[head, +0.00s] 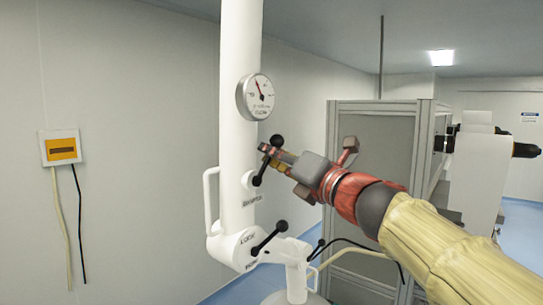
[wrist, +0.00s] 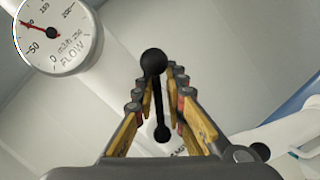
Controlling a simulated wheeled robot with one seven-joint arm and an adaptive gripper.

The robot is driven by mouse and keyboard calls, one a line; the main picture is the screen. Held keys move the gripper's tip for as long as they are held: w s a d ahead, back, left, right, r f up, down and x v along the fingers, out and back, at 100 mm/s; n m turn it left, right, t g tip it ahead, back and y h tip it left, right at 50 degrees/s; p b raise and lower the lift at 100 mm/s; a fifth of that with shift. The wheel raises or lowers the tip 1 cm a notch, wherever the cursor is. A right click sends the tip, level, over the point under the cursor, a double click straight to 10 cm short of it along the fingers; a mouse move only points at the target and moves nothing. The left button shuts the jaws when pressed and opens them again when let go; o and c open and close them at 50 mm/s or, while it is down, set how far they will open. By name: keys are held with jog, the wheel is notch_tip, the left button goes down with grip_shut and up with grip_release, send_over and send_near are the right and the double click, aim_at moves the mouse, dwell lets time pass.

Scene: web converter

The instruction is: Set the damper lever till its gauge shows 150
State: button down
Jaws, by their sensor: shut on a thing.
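The damper lever (head: 264,168) is black with a ball knob and sits on the white column, above lettering that looks like DAMPER. In the wrist view its knob and rod (wrist: 158,100) stand between the two fingers. My gripper (head: 270,153) reaches in from the right and is shut on the lever near its knob. The gripper also shows in the wrist view (wrist: 160,95). The round flow gauge (head: 260,97) is above the lever. In the wrist view, the gauge face (wrist: 62,50) shows its red needle between 50 and 150, near where 100 lies.
A second black lever (head: 268,238) by the word LOCK is below on the same white column (head: 237,120). A white handle (head: 209,200) is at the column's left. A grey framed cabinet (head: 375,115) stands behind my arm. A yellow wall box (head: 61,149) is at the left.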

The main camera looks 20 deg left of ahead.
jog(key=c, duration=2)
grip_release()
jog(key=shift+w+d+f, duration=0.1)
jog(key=shift+f, duration=0.05)
jog(key=shift+o, duration=0.2)
jog(key=shift+p, duration=0.35)
